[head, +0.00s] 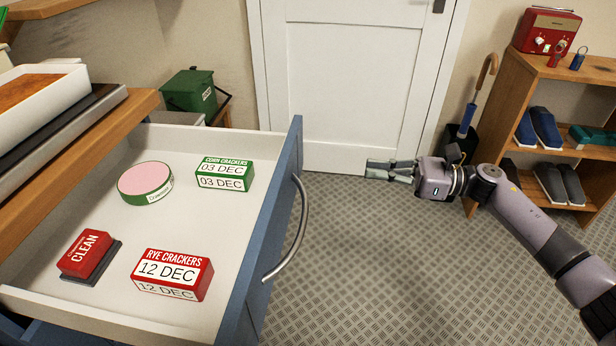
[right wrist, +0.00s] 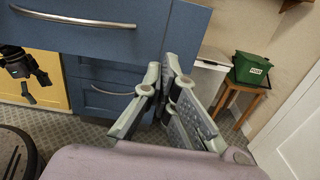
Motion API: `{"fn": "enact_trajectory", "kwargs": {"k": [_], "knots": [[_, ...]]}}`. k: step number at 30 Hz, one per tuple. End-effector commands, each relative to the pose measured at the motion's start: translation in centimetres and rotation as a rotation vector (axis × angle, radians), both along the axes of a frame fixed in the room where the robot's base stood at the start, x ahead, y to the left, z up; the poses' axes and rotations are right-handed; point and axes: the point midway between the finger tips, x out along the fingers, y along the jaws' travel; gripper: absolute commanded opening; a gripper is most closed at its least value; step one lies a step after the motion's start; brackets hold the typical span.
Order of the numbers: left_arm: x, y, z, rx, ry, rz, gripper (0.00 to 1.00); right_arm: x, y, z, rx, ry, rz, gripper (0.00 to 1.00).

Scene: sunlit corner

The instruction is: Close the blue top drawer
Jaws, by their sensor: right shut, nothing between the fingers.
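The blue top drawer (head: 275,215) stands pulled far open in the head view. Its blue front carries a curved metal handle (head: 297,230), which also shows in the right wrist view (right wrist: 75,20). The drawer holds a green-and-pink round tin (head: 145,181), a green corn crackers box (head: 224,175), a red rye crackers box (head: 172,274) and a red block marked CLEAN (head: 86,254). My right gripper (head: 369,169) is shut and empty, to the right of the drawer front and apart from it.
A wooden counter (head: 110,125) with a white dish (head: 40,95) stands above the drawer's left side. A white door (head: 350,80) is behind. A shoe shelf (head: 570,70) and umbrella stand are at the right. The patterned floor before the drawer is clear.

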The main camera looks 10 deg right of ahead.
Motion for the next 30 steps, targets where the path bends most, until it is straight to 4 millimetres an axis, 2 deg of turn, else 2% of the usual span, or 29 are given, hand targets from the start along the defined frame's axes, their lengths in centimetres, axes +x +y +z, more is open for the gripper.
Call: {"fn": "enact_trajectory", "kwargs": {"k": [7, 21, 25, 30], "knots": [[0.0, 0.0, -0.2, 0.000, 0.002, 0.000, 0.83, 0.3, 2.1, 0.3, -0.017, -0.027, 0.020, 0.00], [0.1, -0.1, -3.0, 0.001, 0.016, -0.003, 0.83, 3.2, 11.1, 0.3, -0.014, -0.024, 0.018, 0.00], [0.0, -0.1, -3.6, 0.002, 0.021, -0.003, 0.83, 3.7, 12.6, 0.2, -0.015, -0.024, 0.017, 0.00], [-0.1, -0.1, -3.8, 0.000, 0.020, -0.003, 0.83, 4.0, 13.3, 0.2, -0.016, -0.023, 0.015, 0.00]]}}
